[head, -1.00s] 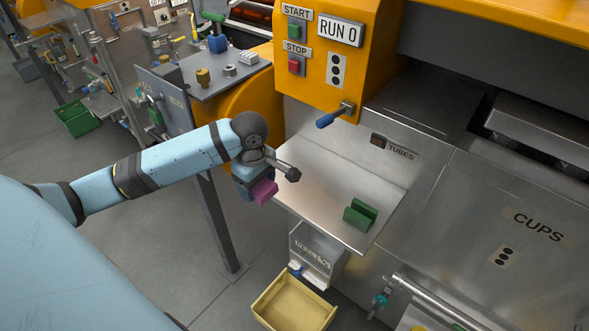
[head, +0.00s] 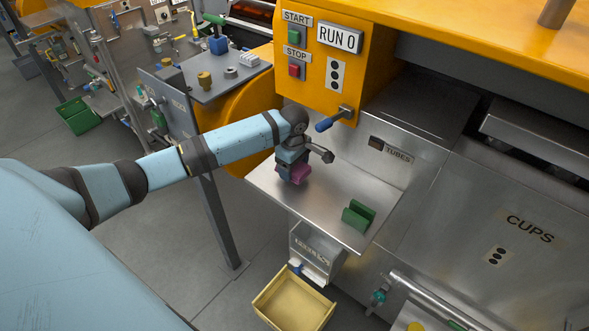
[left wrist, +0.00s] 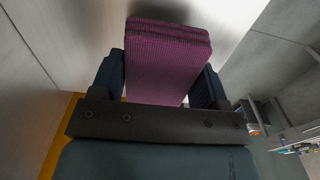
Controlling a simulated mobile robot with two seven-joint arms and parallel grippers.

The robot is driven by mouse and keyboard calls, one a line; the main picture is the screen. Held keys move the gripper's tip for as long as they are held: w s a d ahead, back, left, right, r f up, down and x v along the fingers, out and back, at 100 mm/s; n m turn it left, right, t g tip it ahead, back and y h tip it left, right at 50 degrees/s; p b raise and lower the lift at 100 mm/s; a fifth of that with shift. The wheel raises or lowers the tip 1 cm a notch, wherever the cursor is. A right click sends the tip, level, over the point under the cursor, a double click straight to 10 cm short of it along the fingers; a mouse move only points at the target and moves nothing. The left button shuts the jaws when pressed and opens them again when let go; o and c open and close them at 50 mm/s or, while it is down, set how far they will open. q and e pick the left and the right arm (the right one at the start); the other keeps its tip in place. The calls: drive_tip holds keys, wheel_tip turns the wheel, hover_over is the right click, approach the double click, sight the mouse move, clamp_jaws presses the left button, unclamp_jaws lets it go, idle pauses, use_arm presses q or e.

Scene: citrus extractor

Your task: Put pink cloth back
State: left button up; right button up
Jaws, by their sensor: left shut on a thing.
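The pink cloth (head: 299,173) is a small folded block of textured fabric. My left gripper (head: 290,170) is shut on it and holds it over the left part of the steel shelf (head: 330,195). In the left wrist view the cloth (left wrist: 167,60) sits between the two dark fingers (left wrist: 160,85), with its far end by the pale metal surface and a shadow there. I cannot tell whether the cloth touches the shelf. My right gripper is not in view.
A green holder (head: 358,215) stands on the shelf's right part. A blue-handled lever (head: 334,119) juts out above the shelf. A cream bin (head: 294,302) sits below. The shelf between the cloth and the green holder is clear.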

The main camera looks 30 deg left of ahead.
use_arm(q)
drive_tip(key=shift+f, duration=0.7)
drive_tip(key=shift+w+f+p, duration=0.2)
drive_tip(key=shift+p, duration=0.3)
drive_tip(key=shift+f, duration=0.3)
drive_tip(key=shift+f, duration=0.15)
drive_tip(key=o, duration=0.9)
